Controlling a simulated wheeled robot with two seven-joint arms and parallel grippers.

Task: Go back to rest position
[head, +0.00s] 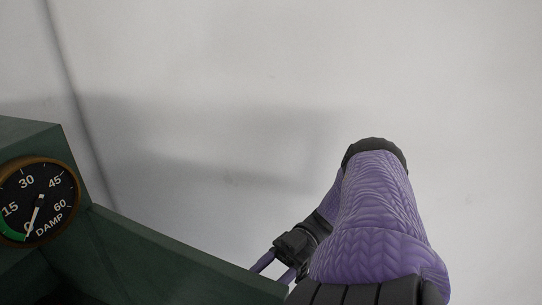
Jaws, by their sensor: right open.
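My right arm, in a purple ribbed sleeve with black joints, rises from the lower right of the head view. My right gripper (272,268) is at the bottom centre, partly hidden behind the arm. Its two thin purple fingers are apart, with nothing visible between them, close to the top edge of the green casing. My left gripper is not in view.
A dark green casing (165,258) fills the lower left. It carries a round brass-rimmed gauge (40,198) marked DAMP, its needle near the low end. A plain pale wall (250,70) stands behind, with free room above the arm.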

